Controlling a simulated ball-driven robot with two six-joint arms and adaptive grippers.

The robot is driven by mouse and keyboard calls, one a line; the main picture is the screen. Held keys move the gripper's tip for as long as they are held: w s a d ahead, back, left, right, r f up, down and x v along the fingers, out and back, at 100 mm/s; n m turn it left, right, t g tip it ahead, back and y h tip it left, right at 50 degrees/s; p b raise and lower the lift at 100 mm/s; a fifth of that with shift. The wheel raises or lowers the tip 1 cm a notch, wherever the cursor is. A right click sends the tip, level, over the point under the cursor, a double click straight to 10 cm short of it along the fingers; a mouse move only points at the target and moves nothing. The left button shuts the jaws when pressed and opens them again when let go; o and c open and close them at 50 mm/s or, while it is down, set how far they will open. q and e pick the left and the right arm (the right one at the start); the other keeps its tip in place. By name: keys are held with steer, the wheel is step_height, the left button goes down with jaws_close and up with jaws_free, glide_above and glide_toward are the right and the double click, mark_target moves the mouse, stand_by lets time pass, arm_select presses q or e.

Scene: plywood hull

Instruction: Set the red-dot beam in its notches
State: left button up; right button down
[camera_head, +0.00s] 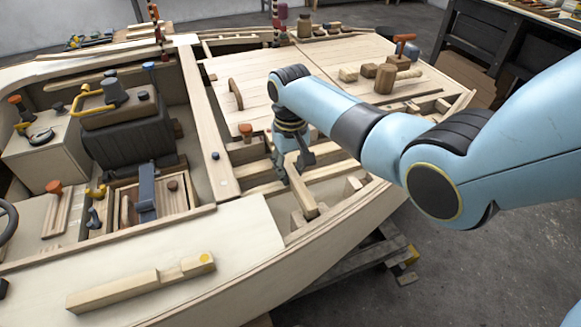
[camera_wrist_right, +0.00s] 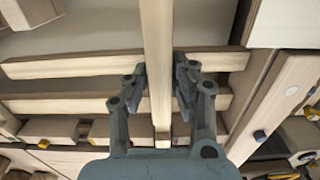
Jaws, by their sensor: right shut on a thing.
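My right gripper (camera_head: 293,166) is shut on a pale wooden beam (camera_head: 301,191) over the open frame bay of the hull. In the right wrist view, the gripper's fingers (camera_wrist_right: 160,78) close on both sides of the beam (camera_wrist_right: 157,35), which runs between them. No red dot shows on it; part of it is hidden by the gripper. The beam crosses over cross members (camera_wrist_right: 60,66) of the frame. I cannot tell whether its ends sit in notches. My left gripper is not in view.
A beam with a yellow dot (camera_head: 140,286) lies on the front deck. A dark seat box (camera_head: 128,130) and a steering wheel (camera_head: 6,222) are at left. Wooden blocks and a mallet (camera_head: 402,50) lie on the rear deck. The deck around the yellow-dot beam is clear.

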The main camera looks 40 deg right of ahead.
steer(key=shift+p, duration=0.3)
stand_by(0.5)
steer(key=shift+f+b, duration=0.35)
steer(key=shift+f, duration=0.2)
stand_by(0.4)
steer(key=c, duration=1)
jaws_free()
steer(key=shift+c, duration=0.2)
steer(key=shift+r, duration=0.1)
step_height(320, 180, up, 12)
steer(key=shift+s+f, duration=0.1)
steer(key=shift+f, duration=0.1)
